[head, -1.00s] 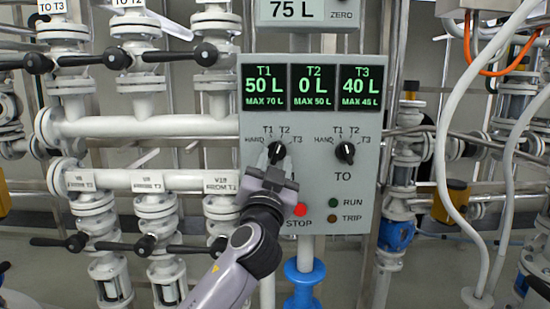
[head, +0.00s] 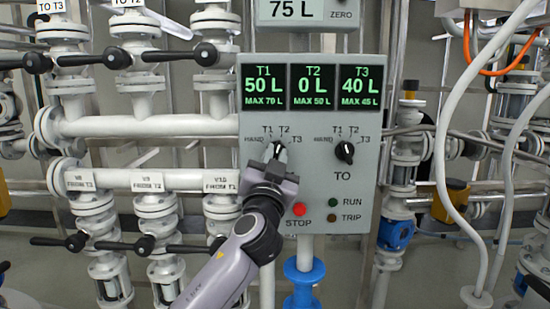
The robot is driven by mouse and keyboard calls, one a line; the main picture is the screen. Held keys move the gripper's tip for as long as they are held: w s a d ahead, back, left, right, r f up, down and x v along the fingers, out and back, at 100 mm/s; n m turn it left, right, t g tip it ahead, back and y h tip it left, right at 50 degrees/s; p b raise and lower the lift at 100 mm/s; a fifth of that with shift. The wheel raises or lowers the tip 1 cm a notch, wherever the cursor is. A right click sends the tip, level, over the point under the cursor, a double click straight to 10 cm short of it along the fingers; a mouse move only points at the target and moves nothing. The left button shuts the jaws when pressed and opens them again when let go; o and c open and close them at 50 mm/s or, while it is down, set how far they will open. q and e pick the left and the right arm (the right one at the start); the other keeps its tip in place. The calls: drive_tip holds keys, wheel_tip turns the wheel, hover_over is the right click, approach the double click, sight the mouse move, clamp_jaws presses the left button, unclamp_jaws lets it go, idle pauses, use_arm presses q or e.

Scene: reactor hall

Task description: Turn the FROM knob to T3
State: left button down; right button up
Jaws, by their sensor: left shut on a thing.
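The FROM knob (head: 278,150) is the left black dial on the grey control panel (head: 312,205), with HAND, T1, T2 and T3 marked around it. My left gripper (head: 277,157) is at it from below, shut on the knob. The knob's light mark appears to point up, near T2; my gripper partly hides the knob and covers its name label. The T3 mark (head: 297,139) lies to the knob's upper right. The right gripper is not in view.
The TO knob (head: 344,152) is close by on the right. The red STOP button (head: 299,209) is just right of my gripper. Valve levers (head: 206,54) and white pipes (head: 150,127) fill the left. Screens (head: 313,87) read T1 50 L, T2 0 L, T3 40 L.

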use_arm(q)
drive_tip(key=shift+a+r+m+g+h+p, duration=0.15)
drive_tip(key=shift+m+h+p, duration=0.25)
drive_tip(key=shift+m+p, duration=0.3)
drive_tip(key=shift+d+r+m+g+h+p, duration=0.15)
drive_tip(key=shift+m+h+p, duration=0.25)
drive_tip(key=shift+m+p, duration=0.3)
drive_tip(key=shift+a+f+m+g+h+p, duration=0.1)
drive_tip(key=shift+m+g+h+p, duration=0.5)
drive_tip(key=shift+m+p, duration=1.6)
drive_tip(key=shift+a+f+m+g+h+p, duration=0.1)
drive_tip(key=shift+m+g+h+p, duration=0.5)
drive_tip(key=shift+m+p, duration=1.55)
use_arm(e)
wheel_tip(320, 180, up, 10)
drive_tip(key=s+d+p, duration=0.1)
use_arm(q)
drive_tip(key=shift+n, duration=0.45)
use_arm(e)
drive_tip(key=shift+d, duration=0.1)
use_arm(q)
drive_tip(key=c, duration=1.2)
unclamp_jaws()
drive_tip(key=shift+o, duration=0.2)
